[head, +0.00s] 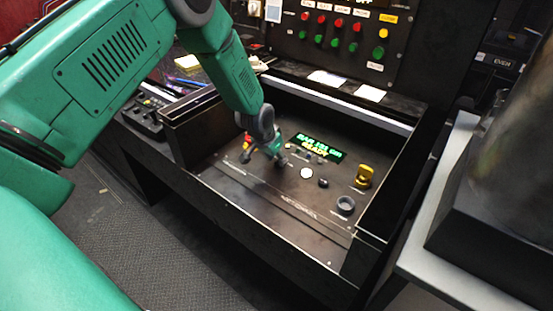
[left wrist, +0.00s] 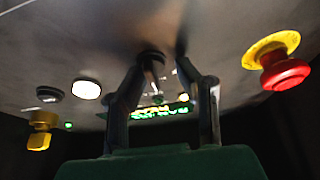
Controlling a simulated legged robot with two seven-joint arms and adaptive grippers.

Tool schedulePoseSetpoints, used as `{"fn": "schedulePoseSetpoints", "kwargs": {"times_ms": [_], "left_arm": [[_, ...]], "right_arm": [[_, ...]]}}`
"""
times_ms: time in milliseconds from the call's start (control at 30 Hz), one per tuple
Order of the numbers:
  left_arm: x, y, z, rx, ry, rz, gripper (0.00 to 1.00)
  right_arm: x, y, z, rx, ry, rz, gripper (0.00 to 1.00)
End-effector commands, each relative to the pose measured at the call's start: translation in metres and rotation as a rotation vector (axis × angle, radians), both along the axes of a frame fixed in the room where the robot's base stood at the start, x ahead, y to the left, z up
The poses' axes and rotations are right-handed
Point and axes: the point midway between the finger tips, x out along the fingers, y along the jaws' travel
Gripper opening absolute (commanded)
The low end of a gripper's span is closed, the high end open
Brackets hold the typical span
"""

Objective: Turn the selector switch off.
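My left gripper (head: 263,159) reaches down over the left part of the recessed control panel (head: 260,190). Its two fingertips are apart, and they also show apart in the left wrist view (left wrist: 167,62). A small dark part (left wrist: 157,80) shows between the fingers; I cannot tell whether it is the selector switch, or whether a finger touches it. A yellow knob-like control (head: 365,176) stands at the panel's right, and shows at the left of the wrist view (left wrist: 40,130). My right gripper is not in view.
A red mushroom button (left wrist: 285,73) on a yellow base stands close to the gripper. Raised walls (head: 265,217) edge the panel.

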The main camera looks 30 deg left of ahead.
Motion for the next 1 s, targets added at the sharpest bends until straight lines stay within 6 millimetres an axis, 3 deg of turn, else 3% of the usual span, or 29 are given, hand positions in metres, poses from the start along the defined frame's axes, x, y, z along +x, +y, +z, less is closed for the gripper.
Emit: {"fn": "schedulePoseSetpoints", "kwargs": {"times_ms": [200,300,667,1000], "left_arm": [[0.0,-0.003,0.001,0.003,0.0,-0.001,0.28],[0.0,-0.003,0.001,0.004,0.0,-0.002,0.0],[0.0,-0.003,0.001,0.0,0.0,0.019,0.0],[0.0,-0.003,0.001,0.005,0.002,0.21,0.0]], "right_arm": [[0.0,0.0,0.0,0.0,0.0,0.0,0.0],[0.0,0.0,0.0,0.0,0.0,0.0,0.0],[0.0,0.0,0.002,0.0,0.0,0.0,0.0],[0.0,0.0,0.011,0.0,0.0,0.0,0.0]]}}
